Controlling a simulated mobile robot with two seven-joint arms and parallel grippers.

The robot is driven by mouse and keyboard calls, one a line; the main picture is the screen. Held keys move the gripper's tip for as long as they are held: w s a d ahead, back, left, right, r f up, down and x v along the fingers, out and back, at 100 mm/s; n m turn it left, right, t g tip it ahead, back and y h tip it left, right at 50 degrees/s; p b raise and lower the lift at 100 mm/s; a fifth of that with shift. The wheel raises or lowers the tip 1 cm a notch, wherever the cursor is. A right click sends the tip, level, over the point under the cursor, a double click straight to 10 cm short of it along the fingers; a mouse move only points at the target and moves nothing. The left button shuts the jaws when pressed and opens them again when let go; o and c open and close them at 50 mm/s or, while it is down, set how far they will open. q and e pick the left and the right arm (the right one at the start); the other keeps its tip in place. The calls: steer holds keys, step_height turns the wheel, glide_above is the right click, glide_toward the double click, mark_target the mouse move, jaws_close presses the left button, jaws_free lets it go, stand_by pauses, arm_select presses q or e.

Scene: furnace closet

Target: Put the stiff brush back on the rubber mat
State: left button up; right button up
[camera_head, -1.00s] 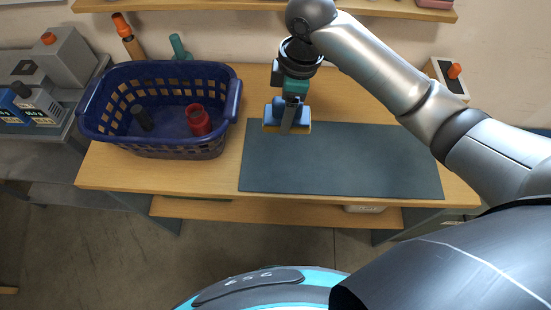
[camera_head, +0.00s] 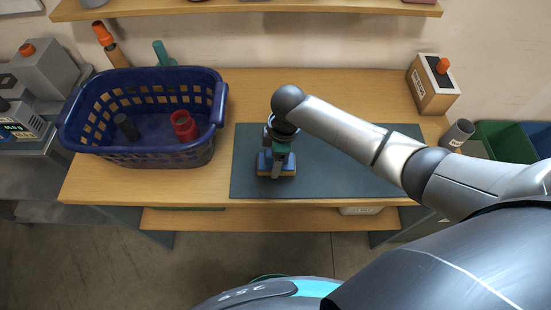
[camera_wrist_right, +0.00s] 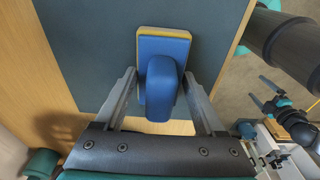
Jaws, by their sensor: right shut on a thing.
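The stiff brush (camera_head: 264,166) has a blue body and handle above a yellow-edged base. It is at the left part of the dark rubber mat (camera_head: 340,183), which lies on the wooden bench. My right gripper (camera_head: 277,168) points down and is shut on the brush's handle. In the right wrist view the blue brush (camera_wrist_right: 165,85) sits between the fingers of the gripper (camera_wrist_right: 162,85), with the mat (camera_wrist_right: 85,50) beneath. The brush is over or on the mat; I cannot tell whether it touches.
A blue basket (camera_head: 150,158) with a red piece (camera_head: 184,126) and a dark piece inside stands left of the mat. A box with an orange knob (camera_head: 433,85) and a grey cylinder (camera_head: 458,134) are at the right. A shelf (camera_head: 250,8) runs above the bench.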

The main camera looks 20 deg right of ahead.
steer(key=shift+f, duration=0.2)
steer(key=shift+f, duration=0.15)
steer(key=o, duration=1.3)
steer(key=r, duration=0.4)
steer(key=d+r+p, duration=0.1)
steer(key=r, duration=0.3)
steer(key=r+p, duration=0.1)
steer(key=r, duration=0.3)
steer(key=shift+s+d+r, duration=0.2)
